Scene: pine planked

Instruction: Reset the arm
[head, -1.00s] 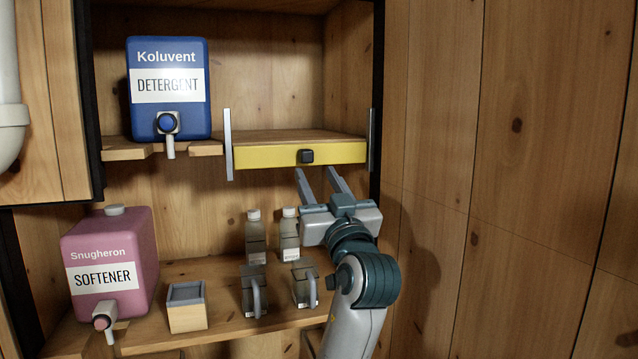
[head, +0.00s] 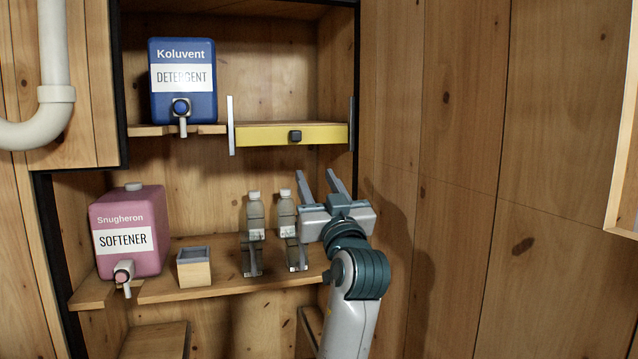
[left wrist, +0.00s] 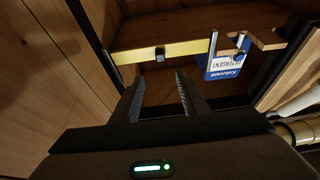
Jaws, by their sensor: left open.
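My left gripper (head: 320,185) is open and empty, with its two fingers pointing up in front of the shelf unit. It is below and slightly right of the yellow drawer (head: 270,134) with a dark square knob (head: 295,137), and apart from it. In the left wrist view, the two open fingers (left wrist: 161,90) show with nothing between them. The yellow drawer front (left wrist: 185,49) lies beyond the fingertips there. My right gripper is not in view.
A blue detergent container (head: 182,105) stands on the upper shelf. A pink softener container (head: 128,232), a small wooden box (head: 194,268) and two bottles (head: 256,218) stand on the lower shelf (head: 215,288). A wooden wall (head: 455,190) is to the right, and a white pipe (head: 55,75) at upper left.

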